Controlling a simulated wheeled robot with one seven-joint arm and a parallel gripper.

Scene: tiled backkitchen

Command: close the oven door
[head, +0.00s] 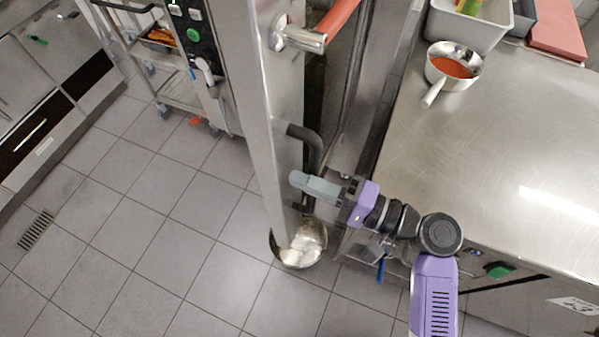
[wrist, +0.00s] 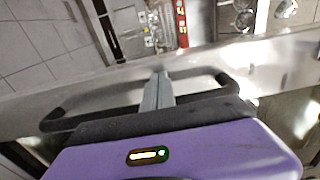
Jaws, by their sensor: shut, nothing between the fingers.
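The oven door (head: 262,130) stands open in the head view, a tall metal panel seen nearly edge-on. A black curved handle (head: 313,145) sticks out from its right side. My gripper (head: 300,181) is shut and empty, with its grey fingertips at the door's right side, just below the upper bend of the handle. In the wrist view the shut fingers (wrist: 157,90) point at a metal panel, and a black bar (wrist: 85,118) runs across on both sides of them. I cannot tell whether the fingertips touch the door or handle.
A steel counter (head: 490,150) with a saucepan (head: 452,70) and a grey bin (head: 468,22) lies to the right, close to my arm. A control panel (head: 193,40) and a wheeled rack (head: 165,85) are left of the door. The tiled floor (head: 150,230) at left is open.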

